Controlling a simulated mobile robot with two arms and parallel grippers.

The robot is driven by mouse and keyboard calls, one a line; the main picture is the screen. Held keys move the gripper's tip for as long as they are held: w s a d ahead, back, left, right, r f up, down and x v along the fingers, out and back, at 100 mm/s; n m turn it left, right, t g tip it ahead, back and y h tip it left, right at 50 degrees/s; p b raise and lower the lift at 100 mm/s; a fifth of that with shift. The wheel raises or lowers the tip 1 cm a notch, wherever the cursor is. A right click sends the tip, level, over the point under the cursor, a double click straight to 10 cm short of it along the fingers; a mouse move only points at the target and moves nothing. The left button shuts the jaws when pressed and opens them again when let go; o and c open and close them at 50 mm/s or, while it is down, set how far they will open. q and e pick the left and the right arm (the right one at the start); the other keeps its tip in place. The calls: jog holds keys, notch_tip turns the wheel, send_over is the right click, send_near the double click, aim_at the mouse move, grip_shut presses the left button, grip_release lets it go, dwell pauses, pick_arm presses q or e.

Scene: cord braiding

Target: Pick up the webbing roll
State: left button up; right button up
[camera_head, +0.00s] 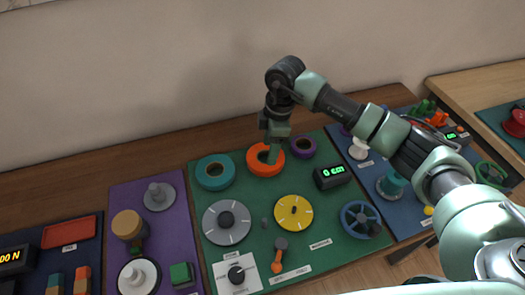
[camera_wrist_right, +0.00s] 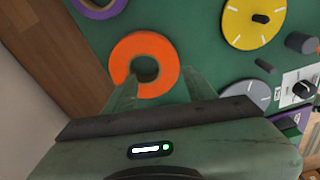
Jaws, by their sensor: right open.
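Three ring-shaped rolls lie at the back of the green mat: a teal one (camera_head: 214,185), an orange one (camera_head: 256,168) and a smaller purple one (camera_head: 311,151). I cannot tell by label which is the webbing roll. My right gripper (camera_head: 273,152) is over the orange roll, covering part of it. In the right wrist view the gripper (camera_wrist_right: 163,88) is open, its fingers at the near edge of the orange roll (camera_wrist_right: 122,60). No contact can be made out. The purple roll (camera_wrist_right: 100,12) is at the top left there. My left gripper is not in view.
The green mat (camera_head: 335,220) also holds a grey dial (camera_head: 215,235), a yellow dial (camera_head: 300,225), a black counter display (camera_head: 332,177) and a blue wheel (camera_head: 361,220). A purple mat (camera_head: 178,215) with spools lies to the left. A wall (camera_head: 150,80) stands behind the table.

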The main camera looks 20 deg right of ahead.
aim_at(267, 167)
jog(key=shift+s+a+f, duration=0.1)
jog(key=shift+s+f, duration=0.2)
jog(key=shift+f, duration=0.15)
jog(key=shift+s+a+f+p, duration=0.2)
jog(key=shift+s+f+p, duration=0.3)
jog(key=shift+f+p, duration=0.25)
jog(key=f, duration=0.3)
jog(key=shift+w+a+f, duration=0.15)
jog(key=shift+a+f, duration=0.05)
jog(key=shift+f, duration=0.3)
grip_shut()
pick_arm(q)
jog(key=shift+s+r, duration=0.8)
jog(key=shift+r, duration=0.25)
